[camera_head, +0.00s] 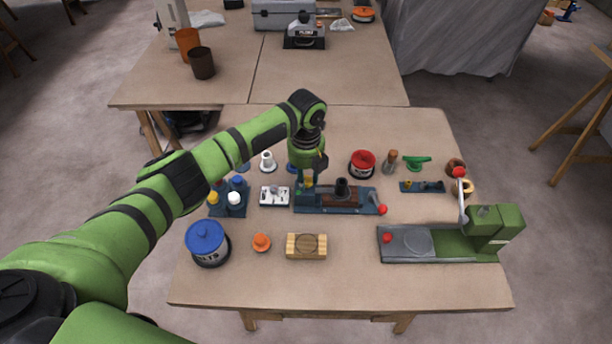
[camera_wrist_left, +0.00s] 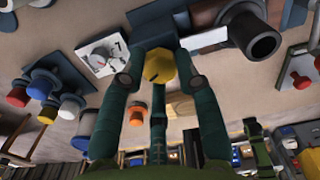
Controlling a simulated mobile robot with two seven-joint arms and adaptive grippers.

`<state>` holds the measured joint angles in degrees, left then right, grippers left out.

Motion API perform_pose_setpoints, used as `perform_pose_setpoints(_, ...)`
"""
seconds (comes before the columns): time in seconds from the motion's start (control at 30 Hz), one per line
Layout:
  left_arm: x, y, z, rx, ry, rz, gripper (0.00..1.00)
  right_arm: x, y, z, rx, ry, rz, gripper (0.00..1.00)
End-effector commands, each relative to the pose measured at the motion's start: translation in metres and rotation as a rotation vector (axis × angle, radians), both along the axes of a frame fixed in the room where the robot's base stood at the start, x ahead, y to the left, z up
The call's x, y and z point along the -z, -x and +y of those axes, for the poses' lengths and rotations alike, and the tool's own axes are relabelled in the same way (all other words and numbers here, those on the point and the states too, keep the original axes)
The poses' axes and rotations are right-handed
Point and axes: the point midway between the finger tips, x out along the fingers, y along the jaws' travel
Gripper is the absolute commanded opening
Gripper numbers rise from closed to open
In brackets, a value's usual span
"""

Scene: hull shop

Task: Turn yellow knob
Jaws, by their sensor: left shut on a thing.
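The yellow knob (camera_wrist_left: 158,66) sits between the fingers of my left gripper (camera_wrist_left: 160,75), which is shut on it, in the left wrist view. In the head view my left gripper (camera_head: 305,184) points down at the left end of a blue base (camera_head: 338,208) with a dark upright cylinder. There the fingers mostly hide the knob. Which way the knob is turned cannot be told. My right gripper is not in view.
A white dial plate (camera_head: 274,196) and a blue block with several coloured knobs (camera_head: 229,200) stand left of the gripper. A red-lidded pot (camera_head: 362,163) is to the right, a wooden block (camera_head: 306,246) in front. A green machine (camera_head: 494,233) stands at the right. The table's front strip is clear.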

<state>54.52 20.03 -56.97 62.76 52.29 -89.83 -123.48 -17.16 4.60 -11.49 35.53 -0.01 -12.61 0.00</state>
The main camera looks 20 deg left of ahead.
Motion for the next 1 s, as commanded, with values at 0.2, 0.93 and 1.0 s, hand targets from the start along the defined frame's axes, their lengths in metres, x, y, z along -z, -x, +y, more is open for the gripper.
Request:
perform_pose_setpoints(0.2,0.0003,0.0004,0.0004,0.019,-0.001,0.002,0.0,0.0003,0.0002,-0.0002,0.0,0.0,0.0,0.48)
perform_pose_setpoints(0.93,-0.0025,-0.0003,0.0001,0.016,0.0,-0.001,0.56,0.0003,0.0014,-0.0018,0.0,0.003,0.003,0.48)
perform_pose_setpoints(1.0,-0.0084,-0.0008,-0.0001,0.016,0.001,-0.003,0.56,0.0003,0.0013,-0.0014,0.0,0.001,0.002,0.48)
